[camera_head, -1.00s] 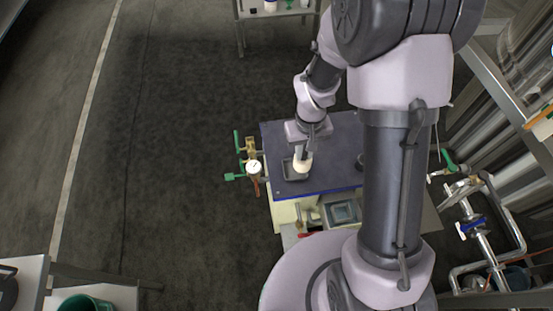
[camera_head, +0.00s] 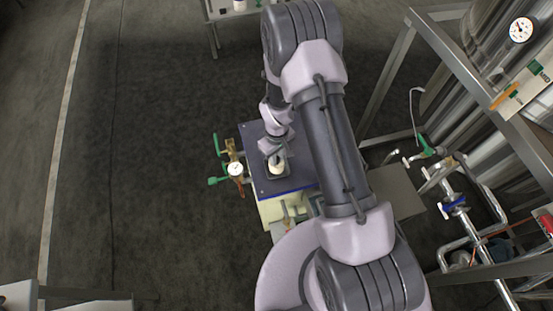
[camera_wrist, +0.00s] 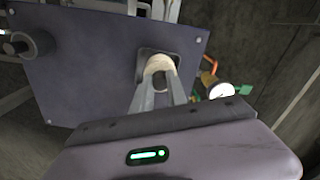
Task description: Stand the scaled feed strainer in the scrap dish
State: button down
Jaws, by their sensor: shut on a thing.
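The scaled feed strainer (camera_head: 277,166) is a pale cream cylinder, seen upright in the head view. My gripper (camera_head: 274,155) is shut on it from above. In the wrist view, the two fingers (camera_wrist: 158,90) close on the cream strainer (camera_wrist: 159,65), hiding part of it. The scrap dish (camera_head: 266,175) is a small dark square tray on the blue-grey table top. In the wrist view the dish rim (camera_wrist: 142,53) shows around the strainer, which is over or inside the dish. I cannot tell whether its foot touches the dish floor.
The table top (camera_wrist: 90,75) is clear around the dish. A brass valve with green handles and a white gauge (camera_head: 235,169) stands off its left edge. A dark round fitting (camera_wrist: 22,45) sits at the table's other end. Pipework (camera_head: 453,205) stands to the right.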

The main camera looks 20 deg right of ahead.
jog(key=shift+w+d+f, duration=0.1)
jog(key=shift+w, duration=0.45)
jog(key=shift+w+d+f+b, duration=0.1)
jog(key=shift+w+f+b, duration=0.1)
jog(key=shift+f+b, duration=0.45)
jog(key=shift+w+f+b, duration=0.15)
jog(key=shift+f+b, duration=0.1)
jog(key=shift+f, duration=0.75)
jog(key=shift+f, duration=0.1)
jog(key=shift+f, duration=0.15)
jog(key=c, duration=1.3)
grip_release()
jog(key=shift+r, duration=0.2)
